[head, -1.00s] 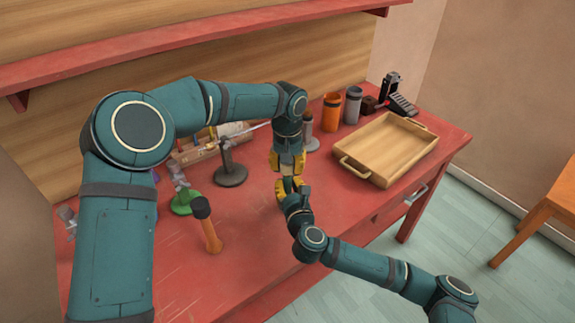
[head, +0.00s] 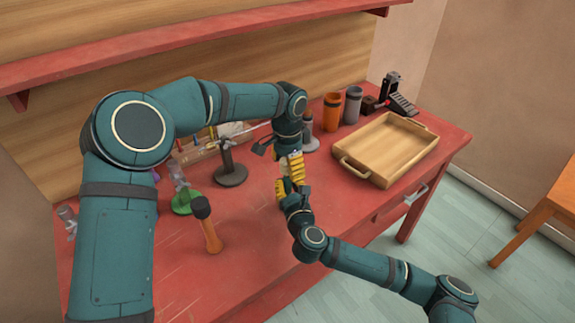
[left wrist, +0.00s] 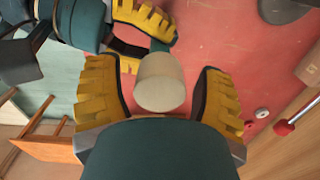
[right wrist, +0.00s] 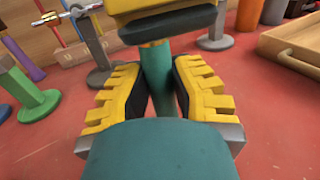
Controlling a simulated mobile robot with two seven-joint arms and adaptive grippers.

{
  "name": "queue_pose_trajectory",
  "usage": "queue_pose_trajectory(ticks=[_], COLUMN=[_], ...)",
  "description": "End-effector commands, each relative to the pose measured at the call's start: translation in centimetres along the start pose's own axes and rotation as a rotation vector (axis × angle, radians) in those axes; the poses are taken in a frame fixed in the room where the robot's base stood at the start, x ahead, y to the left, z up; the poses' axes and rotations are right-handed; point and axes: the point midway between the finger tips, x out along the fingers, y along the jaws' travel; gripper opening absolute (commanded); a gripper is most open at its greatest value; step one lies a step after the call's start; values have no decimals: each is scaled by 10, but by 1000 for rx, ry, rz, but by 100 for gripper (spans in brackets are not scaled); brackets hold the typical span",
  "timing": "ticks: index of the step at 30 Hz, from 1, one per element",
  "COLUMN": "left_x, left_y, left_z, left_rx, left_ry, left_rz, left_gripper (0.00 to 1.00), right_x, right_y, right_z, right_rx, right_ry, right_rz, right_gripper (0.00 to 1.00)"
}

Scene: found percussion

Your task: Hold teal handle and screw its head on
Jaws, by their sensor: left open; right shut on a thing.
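The teal handle (right wrist: 157,75) stands between the closed fingers of my right gripper (right wrist: 160,95), which is shut on it. The handle's upper end also shows in the left wrist view (left wrist: 160,46). A cream, rounded cylindrical head (left wrist: 160,82) sits at that end, in line with the handle; I cannot tell how far it is screwed on. My left gripper (left wrist: 162,95) is open, with one finger on each side of the head and gaps between. In the head view my left gripper (head: 289,165) is just above my right gripper (head: 289,190), and the head is hidden.
A hammer with an orange handle (head: 211,236) stands front left. A green stand (head: 185,203) and a dark stand (head: 231,174) are behind it. An orange cup (head: 332,113), a grey cup (head: 353,106) and a wooden tray (head: 346,161) are at right. The table front is clear.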

Motion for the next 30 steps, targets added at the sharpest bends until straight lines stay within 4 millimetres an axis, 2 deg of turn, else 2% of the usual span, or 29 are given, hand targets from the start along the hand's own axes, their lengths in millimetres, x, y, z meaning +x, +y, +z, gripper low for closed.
queue_pose_trajectory(ticks=[4,7,15,21,25,30], left_x=[-5,-16,-70,-104,-115,-120], left_y=[0,0,0,0,0,0], left_z=[0,-1,-1,0,0,0], left_rx=[-1,-1,0,-1,0,0], left_ry=[0,2,4,2,0,0], left_rz=[-1,-3,-4,-3,-1,0], left_gripper=[69,69,69,69,69,69], right_x=[0,0,0,0,0,0], right_y=[0,0,0,0,0,0], right_z=[0,0,0,0,0,0], right_rx=[0,0,0,0,0,0], right_ry=[0,0,0,0,0,0], right_rz=[0,0,0,0,0,0], right_gripper=[0,0,0,0,0,0])
